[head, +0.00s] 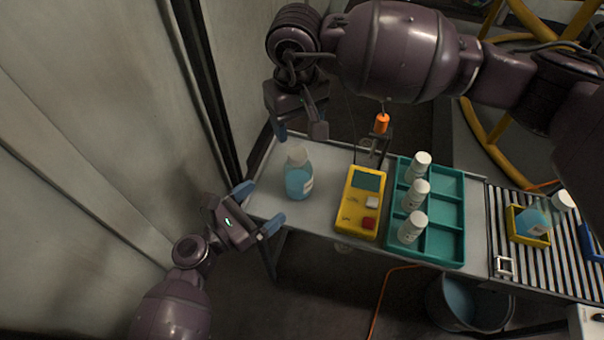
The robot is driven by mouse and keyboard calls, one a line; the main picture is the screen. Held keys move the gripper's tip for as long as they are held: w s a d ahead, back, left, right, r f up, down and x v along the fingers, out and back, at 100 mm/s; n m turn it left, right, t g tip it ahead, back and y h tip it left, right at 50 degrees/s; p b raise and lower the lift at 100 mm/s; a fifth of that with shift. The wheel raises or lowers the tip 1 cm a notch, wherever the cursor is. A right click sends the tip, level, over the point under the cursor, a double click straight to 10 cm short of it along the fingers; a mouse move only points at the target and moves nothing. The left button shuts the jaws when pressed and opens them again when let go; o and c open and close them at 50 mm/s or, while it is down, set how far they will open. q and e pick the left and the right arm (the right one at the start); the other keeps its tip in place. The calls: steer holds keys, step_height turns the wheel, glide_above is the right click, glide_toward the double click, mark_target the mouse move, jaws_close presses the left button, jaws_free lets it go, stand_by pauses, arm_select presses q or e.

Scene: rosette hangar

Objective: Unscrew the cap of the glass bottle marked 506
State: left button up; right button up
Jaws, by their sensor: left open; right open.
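A glass bottle of blue liquid (298,182) stands upright on the left part of the grey table. Its white cap (297,155) is on top; its label is too small to read. A second blue bottle (532,222) with a white cap lies tilted in a yellow tray on the roller conveyor; I cannot tell which one is marked 506. My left gripper (258,207) is open and empty at the table's left edge, to the lower left of the standing bottle. My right gripper (300,132) is open and empty above and behind that bottle, apart from its cap.
A yellow device (360,203) stands right of the bottle. A teal compartment tray (450,247) holds three white bottles (417,194). An orange-topped stand (382,123) is behind. The roller conveyor (497,227) is at the right, a bucket (465,302) below. A wall is close at left.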

mark_target(297, 177)
arm_select(q)
steer(key=x, duration=1)
steer(key=shift+w+d, duration=0.15)
steer(key=shift+d, duration=0.1)
